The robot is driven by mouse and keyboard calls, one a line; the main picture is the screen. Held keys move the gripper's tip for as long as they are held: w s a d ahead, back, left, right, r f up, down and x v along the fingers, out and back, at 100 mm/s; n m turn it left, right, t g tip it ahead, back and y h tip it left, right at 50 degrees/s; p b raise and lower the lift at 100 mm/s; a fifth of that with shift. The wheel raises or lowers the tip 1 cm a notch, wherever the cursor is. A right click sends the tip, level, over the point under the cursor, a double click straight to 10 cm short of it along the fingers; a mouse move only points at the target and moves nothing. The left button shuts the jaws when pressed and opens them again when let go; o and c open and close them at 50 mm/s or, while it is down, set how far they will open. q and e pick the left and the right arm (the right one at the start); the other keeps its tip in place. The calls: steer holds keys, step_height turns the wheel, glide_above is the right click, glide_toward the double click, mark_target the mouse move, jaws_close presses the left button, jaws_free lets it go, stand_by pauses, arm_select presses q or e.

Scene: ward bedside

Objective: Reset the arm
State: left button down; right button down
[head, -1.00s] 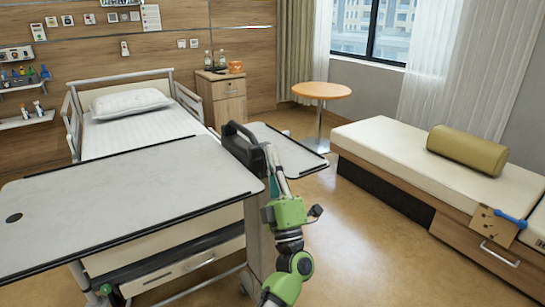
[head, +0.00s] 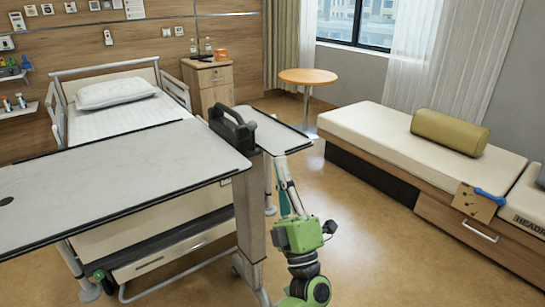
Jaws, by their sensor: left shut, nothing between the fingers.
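My left gripper (head: 281,162) shows in the head view at the lower middle, on a green and dark arm (head: 300,238) that reaches up from the bottom edge. Its slim fingers point up and away from me. They are shut with nothing between them. In the picture the gripper lies just right of the overbed table's post and below the small side top; I see no contact with either. My right gripper is not in view.
A grey overbed table (head: 110,178) with a black handle (head: 232,130) fills the left front. Behind it stand a bed with a white pillow (head: 115,92) and a wooden cabinet (head: 207,85). A round table (head: 306,76) and bench (head: 385,133) stand right. Floor between is clear.

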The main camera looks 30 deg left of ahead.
arm_select(q)
steer(key=shift+s+d+f, duration=0.15)
steer(key=shift+s+d, duration=0.05)
steer(key=shift+d, duration=0.1)
stand_by(0.4)
